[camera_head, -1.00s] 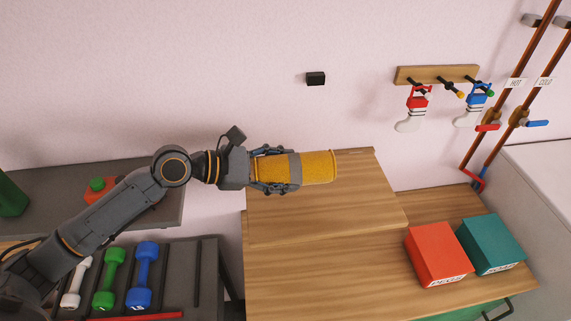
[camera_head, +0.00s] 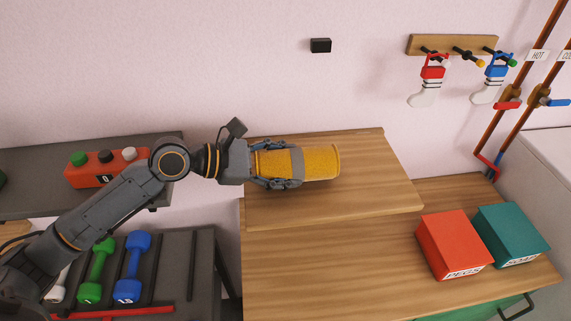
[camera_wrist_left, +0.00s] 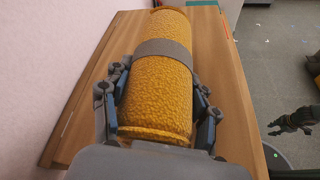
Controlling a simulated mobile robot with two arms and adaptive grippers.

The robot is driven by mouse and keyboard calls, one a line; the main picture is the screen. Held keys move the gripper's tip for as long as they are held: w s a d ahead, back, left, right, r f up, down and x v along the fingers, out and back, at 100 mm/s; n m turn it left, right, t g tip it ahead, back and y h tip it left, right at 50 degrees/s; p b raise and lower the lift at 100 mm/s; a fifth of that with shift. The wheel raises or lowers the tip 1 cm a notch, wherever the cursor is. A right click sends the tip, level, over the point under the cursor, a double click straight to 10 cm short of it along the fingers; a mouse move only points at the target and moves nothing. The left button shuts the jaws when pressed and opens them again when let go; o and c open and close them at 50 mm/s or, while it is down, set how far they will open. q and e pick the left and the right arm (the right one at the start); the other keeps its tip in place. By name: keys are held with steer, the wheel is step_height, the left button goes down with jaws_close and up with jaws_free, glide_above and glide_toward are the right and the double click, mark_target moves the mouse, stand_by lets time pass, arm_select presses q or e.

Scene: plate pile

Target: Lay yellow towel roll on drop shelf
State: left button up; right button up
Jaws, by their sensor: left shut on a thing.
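The yellow towel roll (camera_head: 322,162) has a grey band around its middle and lies lengthwise, its free end pointing right in the head view. My left gripper (camera_head: 298,165) is shut around the roll near the band. The roll also shows in the left wrist view (camera_wrist_left: 155,98), with left gripper fingers (camera_wrist_left: 160,95) on both sides. The drop shelf (camera_head: 375,175) appears as a raised wooden board against the wall. The roll is over its left part; I cannot tell whether it touches the board. A dark shape at the wrist view's right may be my right gripper (camera_wrist_left: 292,121).
A red PEGS box (camera_head: 453,240) and a teal box (camera_head: 510,232) stand on the lower wooden top at right. Dumbbells (camera_head: 133,268) lie on a rack at lower left. A red button box (camera_head: 100,170) is at left. The shelf's right part is clear.

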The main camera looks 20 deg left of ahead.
arm_select(q)
steer(key=shift+f, duration=0.45)
stand_by(0.3)
steer(key=o, duration=1.5)
